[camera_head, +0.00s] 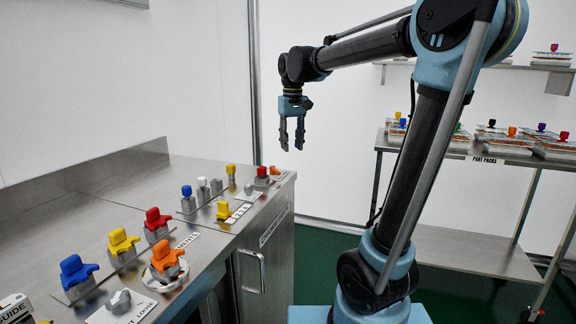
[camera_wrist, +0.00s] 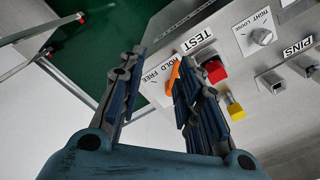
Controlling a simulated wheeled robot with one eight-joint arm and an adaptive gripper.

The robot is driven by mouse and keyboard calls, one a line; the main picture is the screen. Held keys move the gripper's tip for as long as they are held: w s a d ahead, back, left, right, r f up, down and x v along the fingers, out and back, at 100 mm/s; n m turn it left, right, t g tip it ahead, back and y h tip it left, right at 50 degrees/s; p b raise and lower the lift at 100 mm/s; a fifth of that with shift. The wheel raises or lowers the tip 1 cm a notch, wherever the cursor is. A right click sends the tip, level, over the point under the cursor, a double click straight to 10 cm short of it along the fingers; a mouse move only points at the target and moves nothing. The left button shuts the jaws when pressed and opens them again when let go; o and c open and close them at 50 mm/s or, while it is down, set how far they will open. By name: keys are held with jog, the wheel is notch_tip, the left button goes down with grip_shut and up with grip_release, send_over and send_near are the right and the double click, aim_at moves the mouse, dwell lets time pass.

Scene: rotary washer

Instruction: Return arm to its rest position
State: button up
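My gripper (camera_head: 292,132) hangs fingers down in the head view, above and just right of the steel bench's far right corner. Its two fingers are apart, with nothing between them. In the wrist view my gripper (camera_wrist: 150,85) also shows open and empty, with the bench panel behind its right finger. My arm reaches out from its raised elbow toward the left. No part is held, and the fingertips look clear of the bench top.
The steel bench (camera_head: 262,215) carries blue, yellow, red and orange knobbed parts. A red button (camera_head: 262,172) and a small orange piece (camera_head: 274,170) sit near its far corner. A wheeled rack (camera_head: 470,250) with part packs stands right. Green floor lies between.

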jog(key=s+d+f+m+t, duration=0.1)
jog(key=s+d+f+m, duration=0.1)
jog(key=s+d+f, duration=0.7)
jog(key=s+d+f+m, duration=0.2)
jog(key=s+d+f, duration=0.7)
jog(key=s+f, duration=0.5)
jog(key=shift+s+d+f+t, duration=0.15)
jog(key=shift+d+f+t, duration=0.25)
jog(key=shift+f, duration=0.5)
